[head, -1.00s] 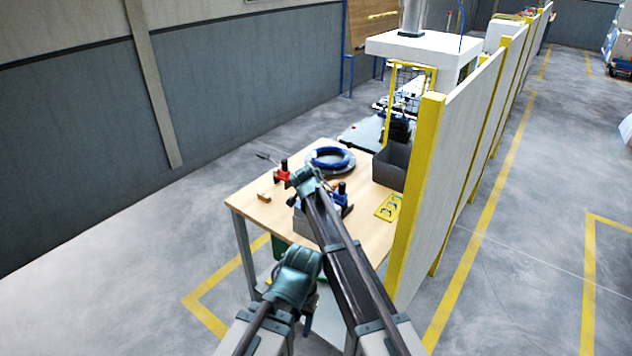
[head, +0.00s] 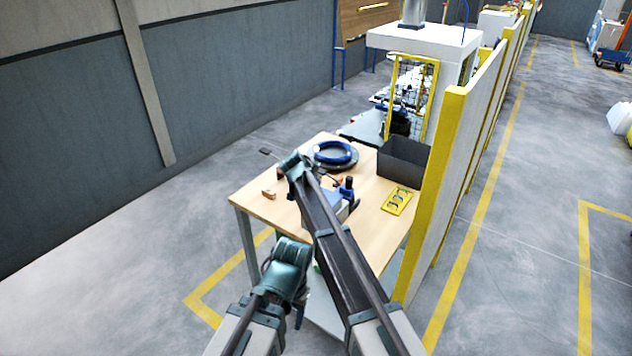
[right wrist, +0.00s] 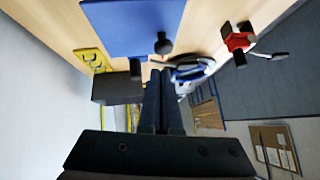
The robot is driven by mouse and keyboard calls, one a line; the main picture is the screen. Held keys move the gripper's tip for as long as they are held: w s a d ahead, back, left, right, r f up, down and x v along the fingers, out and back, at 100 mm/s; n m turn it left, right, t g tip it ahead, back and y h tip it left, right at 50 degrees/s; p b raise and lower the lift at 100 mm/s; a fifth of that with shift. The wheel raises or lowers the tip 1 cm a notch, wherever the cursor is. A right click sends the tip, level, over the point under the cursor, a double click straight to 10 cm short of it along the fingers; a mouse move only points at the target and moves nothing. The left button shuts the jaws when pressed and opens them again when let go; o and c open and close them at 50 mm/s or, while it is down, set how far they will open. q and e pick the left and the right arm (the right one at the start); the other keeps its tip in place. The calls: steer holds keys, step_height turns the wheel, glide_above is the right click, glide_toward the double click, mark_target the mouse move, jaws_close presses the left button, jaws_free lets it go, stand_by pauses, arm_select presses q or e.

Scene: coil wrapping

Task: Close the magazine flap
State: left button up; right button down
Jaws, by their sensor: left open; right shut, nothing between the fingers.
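A blue part with a black knob (head: 347,186), which I take to be the magazine, sits on the wooden table (head: 262,208), partly behind my right arm. In the right wrist view a flat blue plate (right wrist: 135,28) with black knobs fills the upper part; it looks like the flap, but its angle is unclear. My right gripper (right wrist: 162,88) is shut and empty, apart from the plate in the picture. In the head view its fingers are hidden by my arm. My left gripper (head: 299,316) is open and empty, low in front of the table.
A blue coil (head: 335,153) lies on a dark round base at the back. A grey bin (head: 403,160) and a yellow plate (head: 397,201) are at the right, beside a yellow-edged partition (head: 440,180). A small wooden block (head: 269,193) lies at left. A red clamp (right wrist: 238,40) shows in the wrist view.

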steer(key=shift+w+a+f+g+h+b, duration=0.3)
steer(key=shift+w+a+f+h+b, duration=0.1)
steer(key=shift+a+f+h, duration=0.15)
steer(key=shift+w+a+f+n+b, duration=0.2)
steer(key=shift+f+n+b, duration=0.1)
steer(key=shift+f+b, duration=0.2)
